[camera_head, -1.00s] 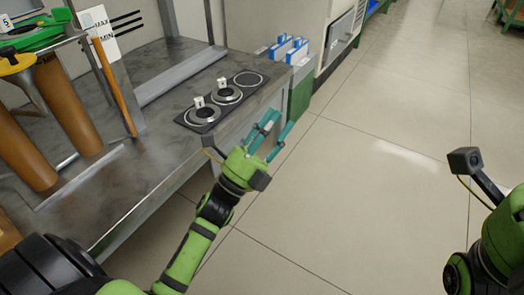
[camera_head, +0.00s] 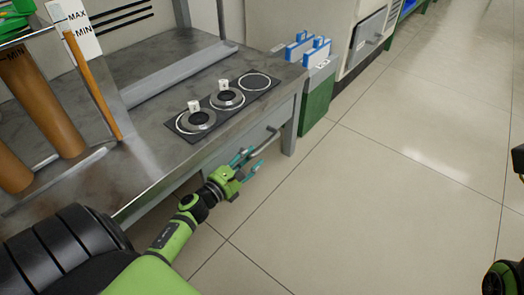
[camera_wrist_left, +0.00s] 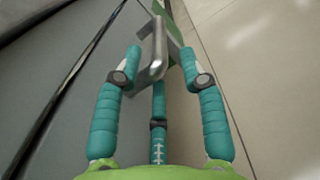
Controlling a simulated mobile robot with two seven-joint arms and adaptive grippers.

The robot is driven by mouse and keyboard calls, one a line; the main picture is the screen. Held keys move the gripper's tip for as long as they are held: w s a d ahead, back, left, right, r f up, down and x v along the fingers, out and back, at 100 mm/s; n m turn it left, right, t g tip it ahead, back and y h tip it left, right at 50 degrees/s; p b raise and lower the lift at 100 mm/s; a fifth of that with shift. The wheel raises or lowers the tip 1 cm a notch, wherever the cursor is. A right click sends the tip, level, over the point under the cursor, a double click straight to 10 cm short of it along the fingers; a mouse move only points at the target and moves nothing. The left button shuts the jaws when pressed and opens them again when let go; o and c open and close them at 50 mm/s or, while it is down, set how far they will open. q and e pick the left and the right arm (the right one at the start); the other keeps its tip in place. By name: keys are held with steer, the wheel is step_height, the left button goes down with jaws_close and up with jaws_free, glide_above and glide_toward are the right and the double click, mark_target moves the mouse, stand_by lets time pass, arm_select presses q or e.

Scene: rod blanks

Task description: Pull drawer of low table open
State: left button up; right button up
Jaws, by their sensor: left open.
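The low metal table (camera_head: 150,160) stands at the left in the head view. Its grey drawer front (camera_head: 240,138) faces the aisle and looks flush with the table. A bar handle (camera_head: 266,140) sticks out from it. My left gripper (camera_head: 250,161), green with teal fingers, is open at the handle. In the left wrist view, the handle (camera_wrist_left: 157,62) lies between the spread fingertips of the gripper (camera_wrist_left: 160,66), and I see no clear grip on it. The drawer front (camera_wrist_left: 70,85) fills the left there. My right gripper is out of the head view.
A black plate (camera_head: 222,105) with ring-shaped holders and small white labelled cubes lies on the tabletop. A green bin (camera_head: 316,102) with blue-handled items stands just beyond the table. Brown cylinders (camera_head: 45,105) stand at the left. The tiled floor (camera_head: 400,180) at the right is clear.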

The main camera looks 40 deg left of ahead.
mark_target(261, 147)
arm_select(q)
steer(key=shift+w+d+b, duration=0.15)
steer(key=shift+w+b, duration=0.1)
steer(key=shift+w, duration=1.15)
steer(key=shift+w+d+b, duration=0.1)
steer(key=shift+w+b, duration=0.15)
steer(key=shift+w, duration=1.1)
jaws_close()
